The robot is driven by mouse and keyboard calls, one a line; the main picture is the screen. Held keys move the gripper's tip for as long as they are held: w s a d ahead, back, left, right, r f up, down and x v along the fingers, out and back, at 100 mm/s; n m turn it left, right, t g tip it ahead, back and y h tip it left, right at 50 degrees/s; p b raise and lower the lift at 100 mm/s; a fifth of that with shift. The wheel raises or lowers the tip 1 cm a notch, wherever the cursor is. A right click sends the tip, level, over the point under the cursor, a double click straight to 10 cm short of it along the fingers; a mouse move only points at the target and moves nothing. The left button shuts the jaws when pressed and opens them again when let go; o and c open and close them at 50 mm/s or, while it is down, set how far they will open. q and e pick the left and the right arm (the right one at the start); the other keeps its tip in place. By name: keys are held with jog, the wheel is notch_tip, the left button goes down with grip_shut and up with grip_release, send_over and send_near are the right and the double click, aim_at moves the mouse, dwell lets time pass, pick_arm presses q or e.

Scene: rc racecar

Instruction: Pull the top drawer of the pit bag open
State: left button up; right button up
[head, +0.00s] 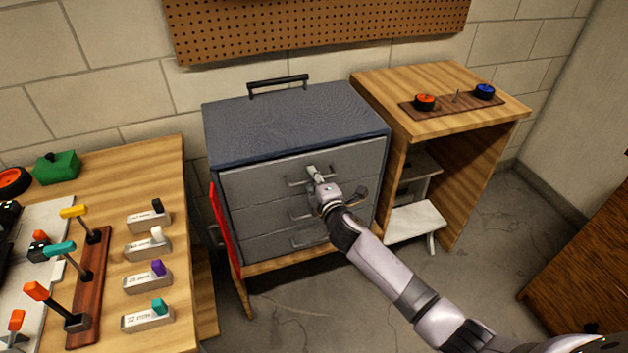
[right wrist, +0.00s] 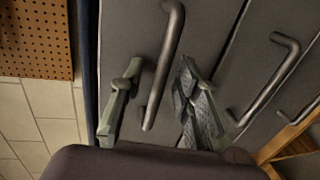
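The pit bag (head: 300,125) is a dark grey-blue box with several grey drawers, standing on a wooden stand by the wall. Its top drawer (head: 252,184) looks flush with the others, with a metal bar handle (head: 294,183). My right gripper (head: 314,173) is at that handle and hides part of it. In the right wrist view, my right gripper (right wrist: 158,88) is open, with one finger on each side of the top drawer handle (right wrist: 169,50); a gap shows between each finger and the bar. The lower drawer handle (right wrist: 270,80) is beyond the right finger. My left gripper is not in view.
A wooden bench (head: 165,180) with tools and labelled blocks stands at the left. A wooden side table (head: 440,125) with two wheels on a board stands at the right, a white step stool (head: 418,222) beneath it. Clear floor lies in front of the pit bag.

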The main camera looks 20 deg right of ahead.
jog(key=shift+c, duration=0.4)
grip_shut()
dwell(0.4)
